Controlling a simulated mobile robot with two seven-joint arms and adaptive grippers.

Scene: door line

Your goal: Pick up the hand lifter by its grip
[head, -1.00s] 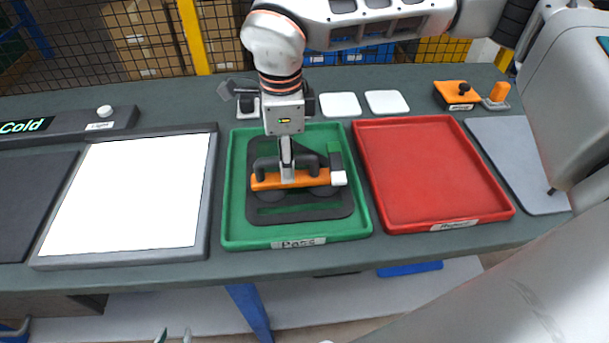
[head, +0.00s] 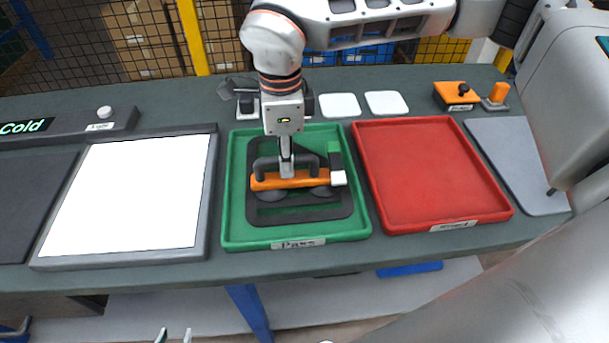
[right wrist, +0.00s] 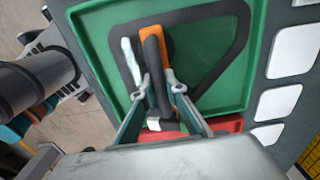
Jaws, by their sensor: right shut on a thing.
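The hand lifter (head: 265,181) has an orange bar, a dark looped grip and round cups beneath. It is over a dark panel with cut-outs (head: 337,209) in the green tray (head: 232,215). My right gripper (head: 287,172) comes down from above and is shut on the grip. In the right wrist view, the fingers (right wrist: 160,92) lie on both sides of the lifter's dark grip (right wrist: 152,62), beside its orange bar (right wrist: 182,78). I cannot tell whether the cups touch the panel. Only the fingertips of my left gripper (head: 174,337) show at the bottom edge, apart and empty.
A red tray (head: 425,170) stands empty right of the green one. A white lit panel (head: 130,195) lies left. White squares (head: 340,105), an orange block with a black knob (head: 457,93) and a grey plate (head: 515,155) are on the bench. A mesh fence is behind.

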